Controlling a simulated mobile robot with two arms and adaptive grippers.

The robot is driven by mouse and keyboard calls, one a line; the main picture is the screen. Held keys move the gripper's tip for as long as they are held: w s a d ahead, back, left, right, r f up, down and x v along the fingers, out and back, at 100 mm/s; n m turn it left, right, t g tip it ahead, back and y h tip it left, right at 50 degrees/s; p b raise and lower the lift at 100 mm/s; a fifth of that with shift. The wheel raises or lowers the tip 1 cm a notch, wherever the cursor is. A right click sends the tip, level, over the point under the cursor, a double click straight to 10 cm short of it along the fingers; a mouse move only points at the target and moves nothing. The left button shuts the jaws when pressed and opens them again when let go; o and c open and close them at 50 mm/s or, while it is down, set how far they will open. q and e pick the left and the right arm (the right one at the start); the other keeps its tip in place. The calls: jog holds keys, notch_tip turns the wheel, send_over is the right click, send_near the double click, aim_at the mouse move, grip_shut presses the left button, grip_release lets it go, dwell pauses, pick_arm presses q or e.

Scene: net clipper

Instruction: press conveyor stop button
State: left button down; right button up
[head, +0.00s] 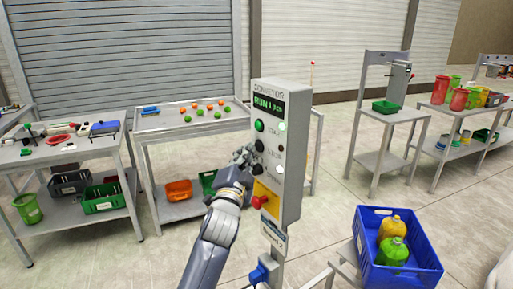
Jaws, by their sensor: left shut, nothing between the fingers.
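The grey conveyor control box (292,170) stands upright on a post in the middle of the head view. Its lit display (268,104) reads RUN. Below it are a green start button (259,125) and a dark stop button (259,146). A red mushroom button (259,202) sits on a yellow plate lower down. My left gripper (247,155) is shut and empty, just left of the box's front face near the stop button. I cannot tell whether its fingertips touch the button. My right gripper is not in view.
A table with orange and green balls (190,122) stands behind my left arm. A tool table (60,150) is at the left. A blue crate (400,270) with two bottles is at the lower right. Shelves with a green bin (386,107) stand at the right.

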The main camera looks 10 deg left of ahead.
pick_arm(q)
jog(key=shift+w+d, duration=0.25)
jog(key=shift+w, duration=0.05)
dwell(0.9)
dwell(0.3)
jog(key=shift+s+a+p, duration=0.4)
jog(key=shift+s+a, duration=0.15)
jog(key=shift+s, duration=0.1)
jog(key=s+a+p, duration=0.1)
jog(key=s, duration=0.1)
jog(key=s+a+p, duration=0.1)
jog(key=a, duration=0.1)
jog(key=shift+s+a, duration=0.2)
jog(key=shift+s, duration=0.15)
dwell(0.4)
